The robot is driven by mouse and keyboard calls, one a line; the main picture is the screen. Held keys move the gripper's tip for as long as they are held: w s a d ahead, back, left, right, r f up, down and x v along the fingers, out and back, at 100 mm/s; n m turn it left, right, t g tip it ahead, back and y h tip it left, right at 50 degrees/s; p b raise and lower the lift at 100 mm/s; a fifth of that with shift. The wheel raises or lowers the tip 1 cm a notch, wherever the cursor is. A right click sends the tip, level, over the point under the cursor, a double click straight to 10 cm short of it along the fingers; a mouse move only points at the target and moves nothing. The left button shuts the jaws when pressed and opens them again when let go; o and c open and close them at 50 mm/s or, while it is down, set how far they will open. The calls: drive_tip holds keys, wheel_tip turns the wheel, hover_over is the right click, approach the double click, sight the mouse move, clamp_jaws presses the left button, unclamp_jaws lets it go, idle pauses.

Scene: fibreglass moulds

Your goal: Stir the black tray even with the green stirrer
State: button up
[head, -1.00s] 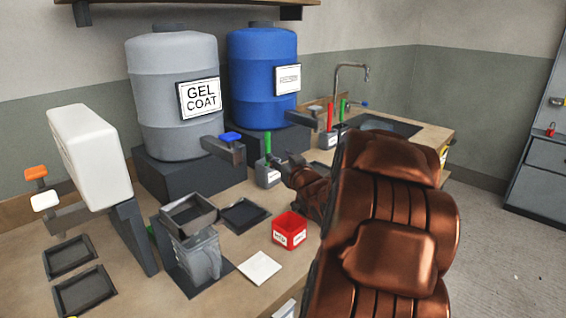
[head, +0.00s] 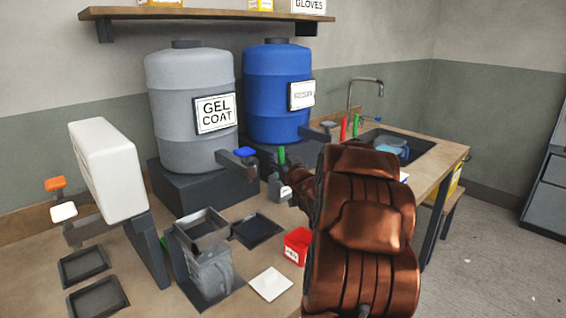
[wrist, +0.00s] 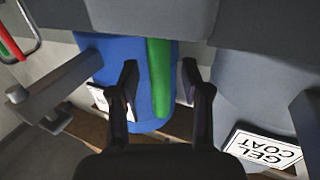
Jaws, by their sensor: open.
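A green stirrer (head: 281,156) stands upright in a small grey holder (head: 273,188) in front of the drums. My gripper (wrist: 159,74) is open, with the stirrer's green handle (wrist: 158,95) between its fingers in the wrist view. I see no clear contact. In the head view my arm partly hides the gripper. I cannot tell which is the task's tray.
A grey gel coat drum (head: 190,110) and a blue drum (head: 272,95) stand behind the stirrer. A red box (head: 297,246) and a white tile (head: 270,284) lie nearer. A white canister (head: 108,170) is at left. Red and green handles (head: 344,127) stand near the sink.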

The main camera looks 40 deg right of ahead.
clamp_jaws()
idle(0.4)
drive_tip(key=shift+r, duration=0.2)
drive_tip(key=shift+r+p, duration=3.2)
drive_tip(key=shift+r, duration=2.2)
